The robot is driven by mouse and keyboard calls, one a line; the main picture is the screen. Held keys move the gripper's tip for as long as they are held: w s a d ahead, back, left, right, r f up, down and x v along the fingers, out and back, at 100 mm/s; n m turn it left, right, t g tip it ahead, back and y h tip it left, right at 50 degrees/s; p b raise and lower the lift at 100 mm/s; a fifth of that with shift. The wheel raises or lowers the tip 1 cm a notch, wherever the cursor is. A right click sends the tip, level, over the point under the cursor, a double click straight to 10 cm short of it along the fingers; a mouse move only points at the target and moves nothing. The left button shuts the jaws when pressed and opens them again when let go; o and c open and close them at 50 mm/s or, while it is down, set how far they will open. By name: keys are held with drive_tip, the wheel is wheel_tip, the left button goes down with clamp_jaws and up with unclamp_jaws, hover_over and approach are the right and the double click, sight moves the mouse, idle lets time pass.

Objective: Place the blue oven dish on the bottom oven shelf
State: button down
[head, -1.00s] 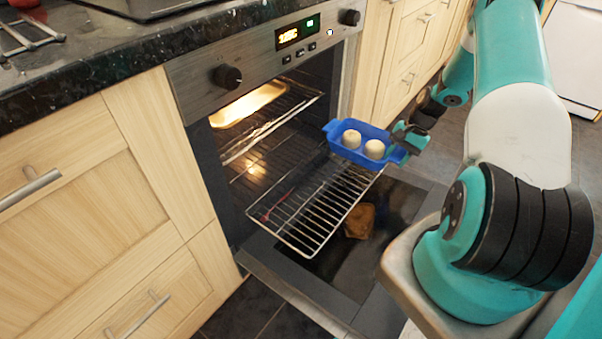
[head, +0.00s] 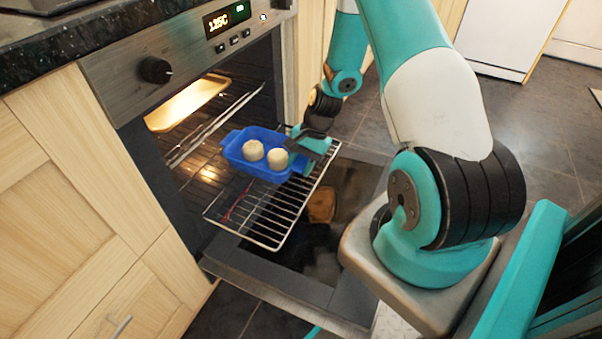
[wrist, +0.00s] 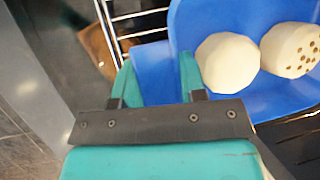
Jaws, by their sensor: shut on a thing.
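The blue oven dish (head: 236,150) holds two pale round pieces (head: 265,155). It is at the oven mouth, over the back part of the pulled-out wire shelf (head: 262,237); I cannot tell whether it touches the wires. My gripper (head: 304,157) is shut on the dish's right end. In the wrist view the fingers (wrist: 158,82) pinch the dish's handle, and the dish (wrist: 270,98) fills the upper right. The oven (head: 187,60) is open, with its door folded down.
A lit tray (head: 188,100) sits on a higher level inside the oven. A brown piece (head: 321,205) lies on the lowered oven door (head: 300,283), below the shelf. A red thin thing (head: 237,203) shows near the shelf's left side. Open floor lies to the right.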

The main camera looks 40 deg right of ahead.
wheel_tip(320, 180, down, 3)
drive_tip(key=shift+f+b, duration=0.15)
drive_tip(key=shift+b, duration=0.5)
drive_tip(key=c, duration=0.7)
unclamp_jaws()
drive_tip(key=p+v, duration=0.4)
drive_tip(key=v, duration=0.8)
drive_tip(key=w+a+r+n, duration=0.2)
drive_tip(key=a+r+n, duration=0.2)
drive_tip(key=a+r, duration=0.4)
drive_tip(key=s+a+r+n, duration=0.3)
drive_tip(key=a+r+n, duration=0.3)
drive_tip(key=a+r, duration=0.4)
drive_tip(key=s+a+r+n, duration=0.2)
drive_tip(key=s+a+n, duration=0.1)
drive_tip(key=s+a, duration=0.1)
drive_tip(key=s+a+r+n, duration=0.3)
drive_tip(key=s+a+n, duration=0.1)
drive_tip(key=s, duration=0.2)
drive_tip(key=s+a+r+n, duration=0.2)
drive_tip(key=s+a+n, duration=0.1)
drive_tip(key=s, duration=0.3)
drive_tip(key=shift+s+a+r+n+h, duration=0.1)
drive_tip(key=shift+a+r+n+h, duration=0.1)
drive_tip(key=shift+a, duration=0.2)
drive_tip(key=shift+a+r+n+h, duration=0.1)
drive_tip(key=shift+a+n+h, duration=0.1)
drive_tip(key=shift+a, duration=0.2)
